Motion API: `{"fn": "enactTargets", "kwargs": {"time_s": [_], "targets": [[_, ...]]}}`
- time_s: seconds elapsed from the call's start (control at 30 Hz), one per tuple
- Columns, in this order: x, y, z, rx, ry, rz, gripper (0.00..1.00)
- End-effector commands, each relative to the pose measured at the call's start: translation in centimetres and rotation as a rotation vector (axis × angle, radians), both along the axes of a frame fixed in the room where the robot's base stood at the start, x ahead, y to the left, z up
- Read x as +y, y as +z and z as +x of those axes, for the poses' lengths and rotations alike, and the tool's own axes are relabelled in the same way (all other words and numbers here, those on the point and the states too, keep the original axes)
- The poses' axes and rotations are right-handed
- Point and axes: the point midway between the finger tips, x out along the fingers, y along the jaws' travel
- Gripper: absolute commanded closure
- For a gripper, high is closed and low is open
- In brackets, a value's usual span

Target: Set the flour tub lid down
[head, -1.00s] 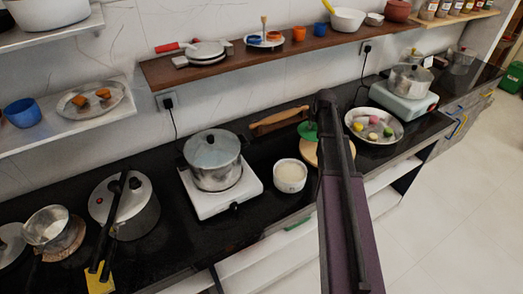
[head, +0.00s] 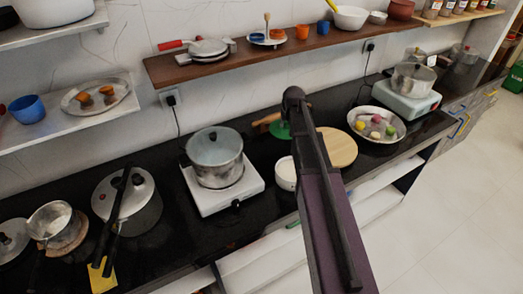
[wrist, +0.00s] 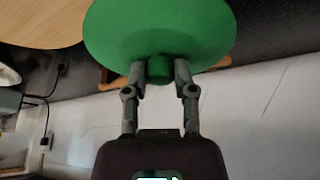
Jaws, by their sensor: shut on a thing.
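The flour tub lid (wrist: 160,25) is a green disc with a green knob, and it fills the top middle of the wrist view. My gripper (wrist: 159,70) is shut on the knob, one finger on each side. In the head view the lid (head: 281,131) shows partly behind my arm, over the back of the black counter. My gripper is hidden by my arm there. The white flour tub (head: 286,174) stands on the counter in front of the lid, partly covered by my arm. I cannot tell from these views how high the lid is above the counter.
A round wooden board (head: 340,148) lies right of my arm, with bare surface showing. A rolling pin (head: 264,120) lies behind the lid.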

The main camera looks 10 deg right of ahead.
Motion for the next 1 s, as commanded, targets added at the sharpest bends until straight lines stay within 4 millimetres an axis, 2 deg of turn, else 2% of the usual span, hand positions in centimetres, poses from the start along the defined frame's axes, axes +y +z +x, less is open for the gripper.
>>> {"fn": "enactTargets", "kwargs": {"time_s": [0.03, 0.2, 0.4, 0.53, 1.0], "targets": [[1.8, 0.0, 0.1, 0.000, 0.022, 0.000, 1.00], [6.4, 0.1, 0.4, -0.001, 0.077, 0.000, 1.00], [9.4, 0.1, 0.4, -0.001, 0.112, -0.001, 1.00], [9.9, 0.1, 0.4, -0.001, 0.118, -0.002, 1.00], [9.8, -0.4, 0.4, -0.001, 0.118, -0.001, 1.00]]}}
